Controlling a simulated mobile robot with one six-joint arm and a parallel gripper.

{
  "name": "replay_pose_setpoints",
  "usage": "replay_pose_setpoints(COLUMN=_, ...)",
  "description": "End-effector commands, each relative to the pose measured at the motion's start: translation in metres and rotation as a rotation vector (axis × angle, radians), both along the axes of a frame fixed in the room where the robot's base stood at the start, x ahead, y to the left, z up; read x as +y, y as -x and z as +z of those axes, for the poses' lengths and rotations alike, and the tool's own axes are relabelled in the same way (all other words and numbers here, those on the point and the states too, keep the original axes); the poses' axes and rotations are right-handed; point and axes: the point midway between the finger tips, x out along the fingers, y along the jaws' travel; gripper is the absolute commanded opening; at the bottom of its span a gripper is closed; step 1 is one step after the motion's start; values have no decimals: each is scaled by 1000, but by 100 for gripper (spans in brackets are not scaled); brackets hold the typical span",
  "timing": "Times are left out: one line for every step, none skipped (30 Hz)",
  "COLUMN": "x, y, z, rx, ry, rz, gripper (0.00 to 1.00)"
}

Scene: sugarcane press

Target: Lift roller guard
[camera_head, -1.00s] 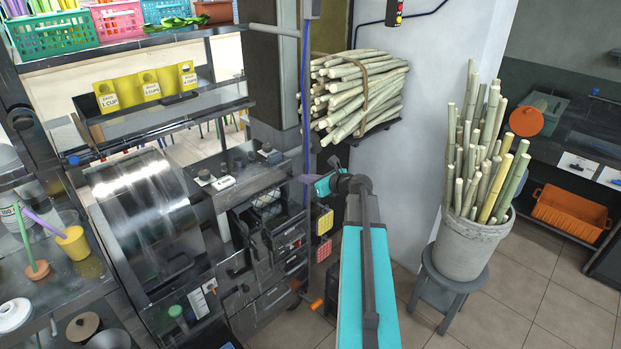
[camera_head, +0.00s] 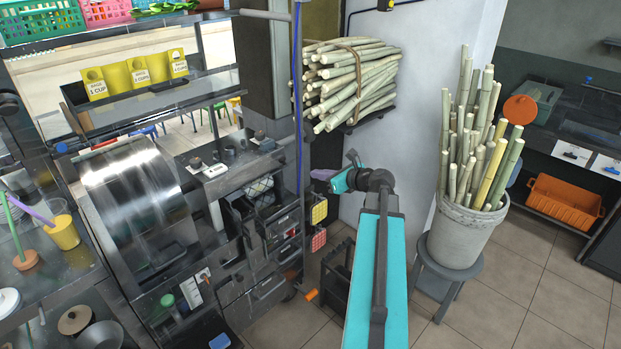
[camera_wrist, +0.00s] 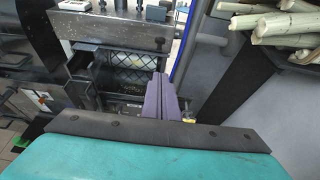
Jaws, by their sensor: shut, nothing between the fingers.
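The roller guard seems to be the shiny curved metal cover (camera_head: 140,205) on the front of the press at the left of the head view. It is down over whatever lies behind it, and I see no handle clearly. My gripper (camera_head: 322,175) is right of the press, apart from the guard, with its purple fingers pointing left. In the wrist view the purple fingers of my gripper (camera_wrist: 163,80) are together, with nothing between them. The guard cannot be made out in the wrist view.
A machine frame with a mesh panel (camera_wrist: 117,67) lies ahead of my fingers. A bucket of canes (camera_head: 462,235) stands on a stool at right. An orange-tipped lever (camera_head: 311,295) sticks out low on the press.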

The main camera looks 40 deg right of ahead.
Motion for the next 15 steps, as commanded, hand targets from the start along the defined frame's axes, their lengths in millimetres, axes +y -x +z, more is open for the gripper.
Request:
replay_pose_setpoints(x=0, y=7, z=3, rx=-1, ry=2, rz=-2, gripper=0)
replay_pose_setpoints(x=0, y=9, z=5, rx=-1, ry=1, rz=0, gripper=0)
replay_pose_setpoints(x=0, y=12, z=7, rx=-1, ry=0, rz=0, gripper=0)
replay_pose_setpoints(x=0, y=14, z=8, rx=-1, ry=0, rz=1, gripper=0)
replay_pose_setpoints(x=0, y=15, z=9, rx=-1, ry=0, rz=1, gripper=0)
replay_pose_setpoints(x=0, y=17, z=10, rx=-1, ry=0, rz=1, gripper=0)
replay_pose_setpoints(x=0, y=18, z=11, rx=-1, ry=0, rz=1, gripper=0)
replay_pose_setpoints(x=-1, y=19, z=12, rx=-1, ry=0, rz=1, gripper=0)
replay_pose_setpoints(x=-1, y=19, z=12, rx=-1, ry=0, rz=2, gripper=0)
replay_pose_setpoints(x=-1, y=20, z=13, rx=0, ry=0, rz=2, gripper=0)
replay_pose_setpoints(x=-1, y=20, z=13, rx=0, ry=0, rz=2, gripper=0)
replay_pose_setpoints(x=-1, y=20, z=13, rx=0, ry=0, rz=2, gripper=0)
replay_pose_setpoints(x=-1, y=20, z=13, rx=0, ry=0, rz=3, gripper=0)
replay_pose_setpoints(x=-1, y=19, z=13, rx=0, ry=0, rz=3, gripper=0)
replay_pose_setpoints(x=0, y=19, z=13, rx=0, ry=0, rz=3, gripper=0)
